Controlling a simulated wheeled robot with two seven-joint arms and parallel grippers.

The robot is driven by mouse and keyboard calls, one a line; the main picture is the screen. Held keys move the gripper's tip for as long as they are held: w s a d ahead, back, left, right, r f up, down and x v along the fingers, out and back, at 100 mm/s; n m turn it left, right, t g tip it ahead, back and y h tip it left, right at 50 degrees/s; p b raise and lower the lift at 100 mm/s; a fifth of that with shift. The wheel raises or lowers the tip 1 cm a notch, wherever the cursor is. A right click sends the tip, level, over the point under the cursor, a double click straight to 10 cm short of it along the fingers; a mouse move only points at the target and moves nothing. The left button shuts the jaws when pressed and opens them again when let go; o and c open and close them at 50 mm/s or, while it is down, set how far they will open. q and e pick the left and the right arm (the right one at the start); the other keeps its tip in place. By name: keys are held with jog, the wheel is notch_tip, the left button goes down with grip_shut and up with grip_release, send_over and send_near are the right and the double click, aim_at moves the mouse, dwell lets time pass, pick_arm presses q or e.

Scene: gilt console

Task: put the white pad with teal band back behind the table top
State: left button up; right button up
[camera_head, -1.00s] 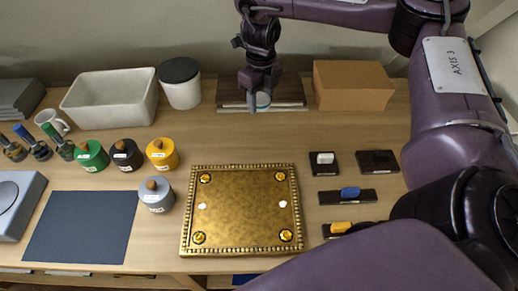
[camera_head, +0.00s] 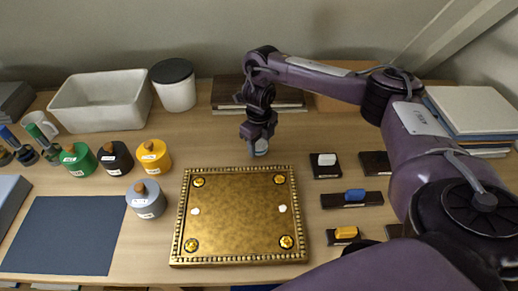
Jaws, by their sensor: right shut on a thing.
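My right gripper (camera_head: 260,146) is shut on the white pad with teal band (camera_head: 261,152), of which only a small pale part shows below the fingers. The gripper points down just behind the back edge of the gilt table top (camera_head: 240,220). I cannot tell whether the pad touches the wooden surface. The gilt top lies flat, with a yellow rosette at each corner and two white spots. My left gripper is not in view.
Dark boards (camera_head: 226,93) and a cardboard box (camera_head: 338,104) stand at the back. A white bin (camera_head: 103,103) and lidded jar (camera_head: 174,88) are back left. Several lidded pots stand left of the gilt top; blue (camera_head: 355,195) and yellow (camera_head: 345,233) pads lie right.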

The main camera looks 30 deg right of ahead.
jog(key=shift+f, duration=0.6)
jog(key=shift+w, duration=0.1)
jog(key=shift+f, duration=0.2)
jog(key=o, duration=1)
jog(key=shift+o, duration=0.2)
jog(key=shift+r, duration=0.15)
